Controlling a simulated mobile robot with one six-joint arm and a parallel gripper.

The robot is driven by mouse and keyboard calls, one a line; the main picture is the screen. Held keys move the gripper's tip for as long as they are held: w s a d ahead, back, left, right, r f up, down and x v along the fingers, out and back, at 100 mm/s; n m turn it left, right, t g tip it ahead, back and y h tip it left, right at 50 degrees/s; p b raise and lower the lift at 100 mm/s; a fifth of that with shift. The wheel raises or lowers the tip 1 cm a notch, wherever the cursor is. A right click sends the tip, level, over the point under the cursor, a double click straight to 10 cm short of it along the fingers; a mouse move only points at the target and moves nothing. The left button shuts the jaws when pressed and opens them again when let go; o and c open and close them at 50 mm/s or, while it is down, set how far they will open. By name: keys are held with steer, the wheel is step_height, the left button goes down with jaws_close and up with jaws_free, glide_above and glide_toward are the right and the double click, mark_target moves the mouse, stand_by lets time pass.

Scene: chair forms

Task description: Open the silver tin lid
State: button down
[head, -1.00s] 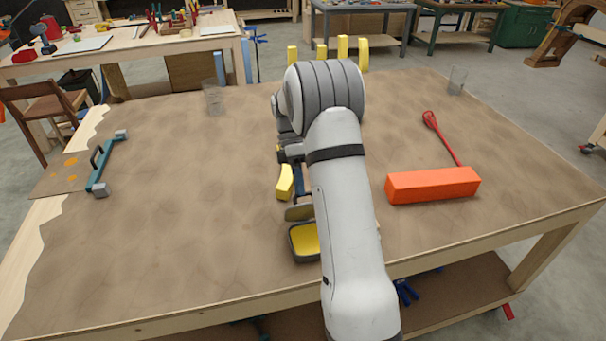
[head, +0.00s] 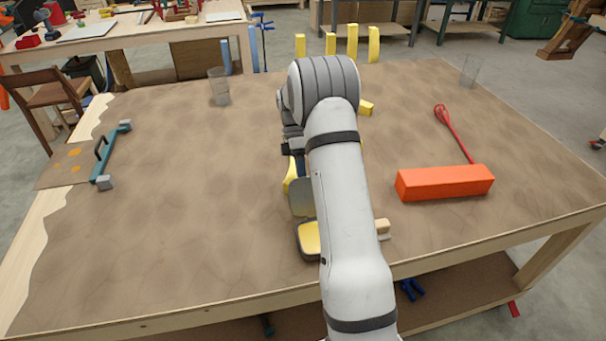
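A small tin (head: 309,238) with a dark rim and a yellow inside sits near the front edge of the table, partly hidden by my arm. Its grey lid (head: 302,198) is raised off the tin's mouth at the far side, and the yellow inside shows. My gripper (head: 299,168) is just beyond the lid, pointing down and mostly hidden behind my arm. I cannot see its fingertips, or whether they touch the lid.
A yellow piece (head: 290,176) lies just beyond the lid. An orange block (head: 444,183) and a red tool (head: 454,132) lie to the right. A clear glass (head: 219,87) and a teal-handled piece (head: 107,158) are on the left. The left-middle tabletop is clear.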

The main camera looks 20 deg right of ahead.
steer(key=shift+s+d+f, duration=0.1)
steer(key=shift+f, duration=0.15)
steer(key=c, duration=1.5)
jaws_free()
steer(key=shift+r, duration=0.1)
steer(key=shift+r, duration=0.1)
steer(key=shift+b+v, duration=0.6)
steer(key=shift+v, duration=3.3)
